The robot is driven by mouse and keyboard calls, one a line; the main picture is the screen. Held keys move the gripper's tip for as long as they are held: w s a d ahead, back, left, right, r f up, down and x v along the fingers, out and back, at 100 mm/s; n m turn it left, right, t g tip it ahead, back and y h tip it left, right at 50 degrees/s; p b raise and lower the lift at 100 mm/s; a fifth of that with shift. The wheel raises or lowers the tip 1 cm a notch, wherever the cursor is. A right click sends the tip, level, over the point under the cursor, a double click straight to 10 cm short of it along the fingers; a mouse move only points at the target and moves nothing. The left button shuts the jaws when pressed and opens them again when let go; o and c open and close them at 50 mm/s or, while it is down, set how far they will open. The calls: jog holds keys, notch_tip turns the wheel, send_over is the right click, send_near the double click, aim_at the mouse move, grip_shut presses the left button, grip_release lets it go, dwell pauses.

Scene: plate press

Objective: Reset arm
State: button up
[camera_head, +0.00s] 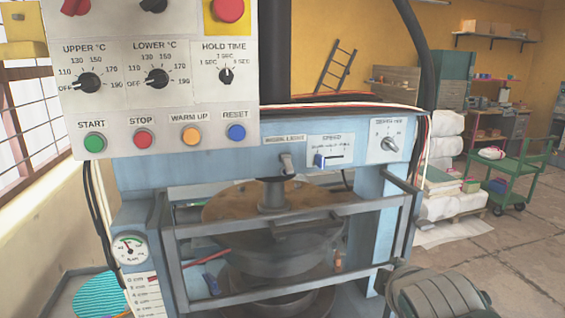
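The plate press (165,175) is a light blue machine filling the middle of the view. Its white control panel (185,108) hangs at the upper left, with knobs and a row of buttons. The blue RESET button (236,132) is at the right end of that row. Below, a metal guard frame (275,220) stands in front of the round press plates (290,250), which show through it. A dark grey ribbed part of what looks like my arm shows at the lower right edge. No gripper fingers can be seen.
White sacks (445,150) are stacked to the right of the press. A green cart (520,180) stands farther right on open floor (500,265). A dark cable (425,50) runs down behind the press. A ladder (337,67) leans on the yellow wall.

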jog(key=s+a+f+m+g+y, duration=0.1)
jog(key=s+a+f+m+g, duration=0.1)
jog(key=s+f+m+g, duration=0.3)
jog(key=s+f+m, duration=0.3)
jog(key=s+m, duration=0.4)
jog(key=m, duration=0.1)
jog(key=shift+s+a+f+m+g+y, duration=0.3)
jog(key=shift+f+m+y, duration=0.1)
